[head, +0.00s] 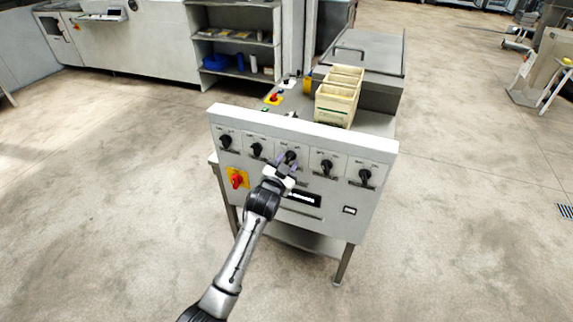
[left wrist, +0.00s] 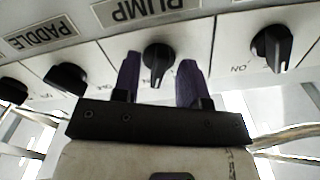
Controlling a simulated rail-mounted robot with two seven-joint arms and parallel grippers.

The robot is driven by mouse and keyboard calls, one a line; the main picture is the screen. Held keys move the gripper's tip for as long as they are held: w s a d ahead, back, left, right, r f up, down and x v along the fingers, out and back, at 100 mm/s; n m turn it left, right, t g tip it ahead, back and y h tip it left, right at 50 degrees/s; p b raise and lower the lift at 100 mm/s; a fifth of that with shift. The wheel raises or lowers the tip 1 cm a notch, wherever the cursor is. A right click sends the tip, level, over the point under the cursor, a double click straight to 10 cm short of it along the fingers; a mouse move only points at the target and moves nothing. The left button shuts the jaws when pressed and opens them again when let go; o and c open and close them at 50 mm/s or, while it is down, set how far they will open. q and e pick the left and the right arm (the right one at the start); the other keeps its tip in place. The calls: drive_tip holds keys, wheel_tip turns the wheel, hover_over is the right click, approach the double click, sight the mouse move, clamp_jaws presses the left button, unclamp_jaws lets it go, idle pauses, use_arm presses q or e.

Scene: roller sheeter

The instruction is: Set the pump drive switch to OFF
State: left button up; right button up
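The pump drive switch is a black rotary knob (left wrist: 157,58) under the label PUMP (left wrist: 145,8) in the left wrist view. In the head view it is the middle knob (head: 291,156) in the row on the white control panel (head: 300,130). My left gripper (left wrist: 160,80) is open, with one purple finger on each side of the knob. I cannot tell whether the fingers touch it. In the head view my left gripper (head: 285,168) is at the panel front, partly covering the area below the knob. My right gripper is not in view.
Similar black knobs sit on both sides, one under PADDLE (left wrist: 66,80) to the left and another (left wrist: 271,48) to the right. A red switch on a yellow plate (head: 237,179) is lower left. A cream bin (head: 338,97) stands behind the panel.

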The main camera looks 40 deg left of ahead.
use_arm(q)
drive_tip(key=shift+w, duration=0.2)
drive_tip(key=shift+c, duration=0.3)
clamp_jaws()
